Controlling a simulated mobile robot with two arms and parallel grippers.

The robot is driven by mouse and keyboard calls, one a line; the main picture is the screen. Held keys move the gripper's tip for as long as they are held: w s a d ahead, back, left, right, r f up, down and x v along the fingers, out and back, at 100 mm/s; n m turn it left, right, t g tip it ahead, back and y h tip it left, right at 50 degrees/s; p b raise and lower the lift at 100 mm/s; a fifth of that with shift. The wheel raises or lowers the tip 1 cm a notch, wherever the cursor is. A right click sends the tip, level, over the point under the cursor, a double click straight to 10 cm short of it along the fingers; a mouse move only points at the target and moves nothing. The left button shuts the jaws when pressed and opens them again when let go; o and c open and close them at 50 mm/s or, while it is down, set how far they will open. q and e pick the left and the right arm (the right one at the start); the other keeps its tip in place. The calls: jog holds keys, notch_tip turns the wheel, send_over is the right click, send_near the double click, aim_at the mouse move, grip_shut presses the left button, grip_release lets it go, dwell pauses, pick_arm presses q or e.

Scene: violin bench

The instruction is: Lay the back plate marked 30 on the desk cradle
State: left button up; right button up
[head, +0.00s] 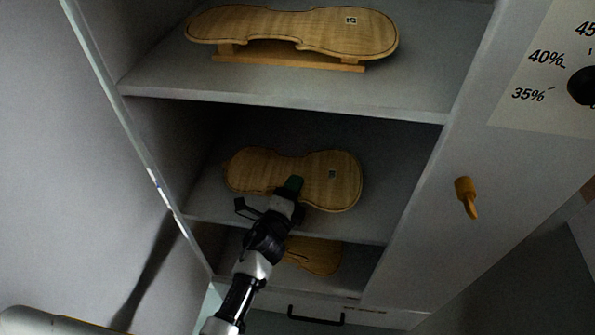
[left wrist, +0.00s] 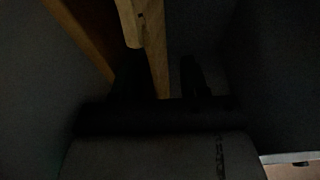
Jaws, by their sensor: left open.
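Another labelled plate (head: 300,30) rests on a wooden cradle (head: 290,60) on the top shelf. A third plate (head: 316,256) shows partly on the lowest shelf. My left gripper (head: 287,190) is open at the near edge of the middle plate, overlapping it in the head view; contact cannot be told. The dark left wrist view shows wooden pieces (left wrist: 148,40) close ahead. The desk cradle and my right gripper are not seen.
The cabinet's shelf edges (head: 300,108) and side walls close in around my left arm. A glass door edge (head: 150,175) stands at left. A wooden knob (head: 467,196) and a humidity dial (head: 583,86) are at right. A dark handle (head: 316,320) sits below.

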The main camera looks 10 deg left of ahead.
pick_arm(q)
jog(key=shift+w, duration=0.3)
jog(key=shift+s, duration=0.1)
grip_shut()
